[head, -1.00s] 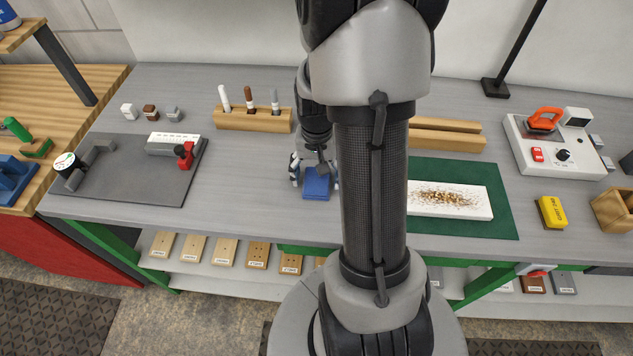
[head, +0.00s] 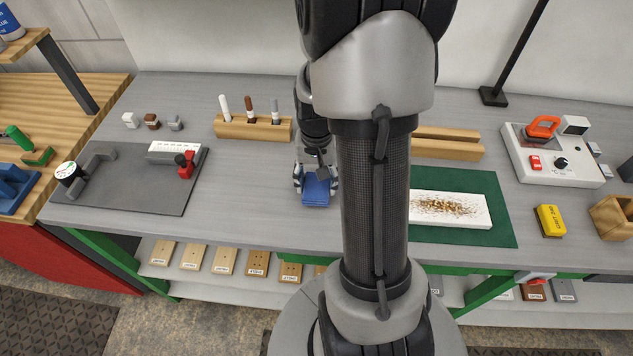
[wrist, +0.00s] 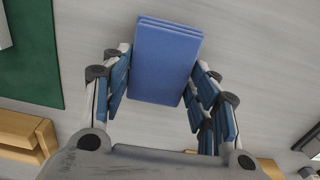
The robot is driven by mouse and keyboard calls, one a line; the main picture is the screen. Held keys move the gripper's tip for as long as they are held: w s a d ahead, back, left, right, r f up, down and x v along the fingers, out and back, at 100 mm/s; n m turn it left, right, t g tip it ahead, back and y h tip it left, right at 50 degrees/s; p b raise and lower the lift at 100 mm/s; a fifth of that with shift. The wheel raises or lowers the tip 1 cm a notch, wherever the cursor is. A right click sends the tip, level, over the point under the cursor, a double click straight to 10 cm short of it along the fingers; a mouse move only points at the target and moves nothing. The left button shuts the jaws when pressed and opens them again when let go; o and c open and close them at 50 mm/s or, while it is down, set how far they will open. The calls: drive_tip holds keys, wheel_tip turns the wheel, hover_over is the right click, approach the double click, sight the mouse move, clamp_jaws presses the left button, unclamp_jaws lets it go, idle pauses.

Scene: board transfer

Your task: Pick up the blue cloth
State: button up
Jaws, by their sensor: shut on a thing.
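The blue cloth (head: 316,193) is a folded, layered rectangle at the middle of the grey workbench, left of my arm. My gripper (head: 317,180) points down over it, with one finger on each side. In the wrist view the cloth (wrist: 165,62) lies between the blue-padded fingers of my gripper (wrist: 162,80), which are shut on its sides. The cloth looks to be at the bench surface; I cannot tell whether it is lifted at all.
A green mat (head: 505,225) with a speckled white board (head: 450,208) lies to the right of my arm. A wooden marker holder (head: 252,128) stands behind the cloth. A grey fixture plate (head: 125,190) is at left. The bench around the cloth is clear.

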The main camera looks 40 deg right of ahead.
sight(316, 183)
wheel_tip(316, 183, up, 18)
drive_tip(key=p, duration=0.5)
drive_tip(key=shift+r+p, duration=0.2)
drive_tip(key=shift+p, duration=0.2)
drive_tip(key=o, duration=0.3)
drive_tip(key=shift+c, duration=1.4)
drive_tip(key=shift+f, duration=0.1)
